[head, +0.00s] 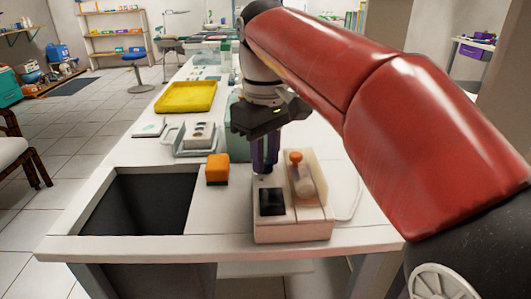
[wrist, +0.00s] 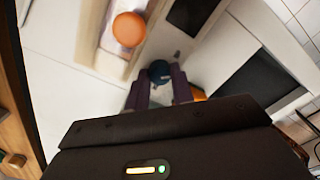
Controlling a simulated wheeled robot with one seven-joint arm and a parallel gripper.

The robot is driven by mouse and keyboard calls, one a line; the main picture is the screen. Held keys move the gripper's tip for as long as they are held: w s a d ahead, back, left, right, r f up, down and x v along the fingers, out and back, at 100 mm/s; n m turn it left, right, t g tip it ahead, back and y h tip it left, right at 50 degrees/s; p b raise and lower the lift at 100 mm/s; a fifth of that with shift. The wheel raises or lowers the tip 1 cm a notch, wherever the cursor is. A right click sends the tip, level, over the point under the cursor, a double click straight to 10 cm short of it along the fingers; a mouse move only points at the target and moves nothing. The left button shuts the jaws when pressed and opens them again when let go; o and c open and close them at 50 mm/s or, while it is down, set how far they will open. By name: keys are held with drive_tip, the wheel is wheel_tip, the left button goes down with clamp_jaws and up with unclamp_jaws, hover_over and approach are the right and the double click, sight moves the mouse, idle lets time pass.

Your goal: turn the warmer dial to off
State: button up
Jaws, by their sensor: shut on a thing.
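The warmer (head: 290,231) is a cream box near the front edge of the white table, with a black square on its top left. Its dial looks like the small round dark teal knob (wrist: 160,71) in the wrist view. My gripper (head: 264,170) points down at the back of the warmer. In the wrist view its two purple fingers (wrist: 159,80) stand on either side of the knob, shut on it. In the head view the fingers hide the knob. I cannot read any mark for its setting.
An orange-topped clear container (head: 296,158) stands in the warmer's right part, close to my fingers. An orange block (head: 217,169) sits left of the warmer. A dark rectangular opening (head: 140,205) is further left. A yellow tray (head: 187,97) lies further back.

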drive_tip(key=n, duration=0.4)
drive_tip(key=shift+n, duration=0.4)
idle(0.4)
drive_tip(key=o, duration=0.7)
drive_tip(key=shift+r, duration=3.95)
